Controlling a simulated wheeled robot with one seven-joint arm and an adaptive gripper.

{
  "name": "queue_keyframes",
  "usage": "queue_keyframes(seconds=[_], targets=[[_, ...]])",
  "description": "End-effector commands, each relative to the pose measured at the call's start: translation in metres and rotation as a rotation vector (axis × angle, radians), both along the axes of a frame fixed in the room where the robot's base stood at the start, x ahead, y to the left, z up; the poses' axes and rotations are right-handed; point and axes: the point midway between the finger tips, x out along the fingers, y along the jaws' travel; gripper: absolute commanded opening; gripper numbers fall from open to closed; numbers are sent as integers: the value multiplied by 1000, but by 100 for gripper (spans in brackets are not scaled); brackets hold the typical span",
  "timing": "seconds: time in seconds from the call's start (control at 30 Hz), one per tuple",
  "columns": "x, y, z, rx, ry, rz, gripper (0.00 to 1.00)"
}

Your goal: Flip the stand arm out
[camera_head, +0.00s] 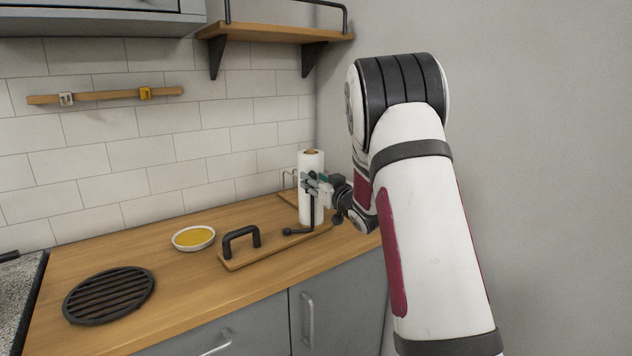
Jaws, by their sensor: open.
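A white paper roll (305,163) stands upright toward the back right of the wooden counter. A thin dark stand arm (312,213) runs up in front of the roll; low down, a dark piece with a round end sticks out to the left. The stand is on or beside a wooden board (262,253) with a black handle (241,238). My gripper (311,182) is open and reaches in from the right, at the front of the roll near the top of the stand arm. Its fingers are small here, and I cannot tell whether they touch the arm or the roll.
A white bowl with yellow contents (194,238) and a round black grate (109,294) are on the counter (180,289) to the left. A shelf (275,34) hangs above. A wire rack (286,179) is partly hidden behind the roll.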

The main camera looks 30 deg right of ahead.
Motion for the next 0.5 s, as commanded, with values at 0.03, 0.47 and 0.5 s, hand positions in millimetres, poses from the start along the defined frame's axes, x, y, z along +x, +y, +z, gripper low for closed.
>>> queue_keyframes(seconds=[0.03,0.47,0.5], targets=[[0,0,0,0,0,0,41],[0,0,0,0,-1,-1,0],[0,0,0,0,-1,-2,0]])
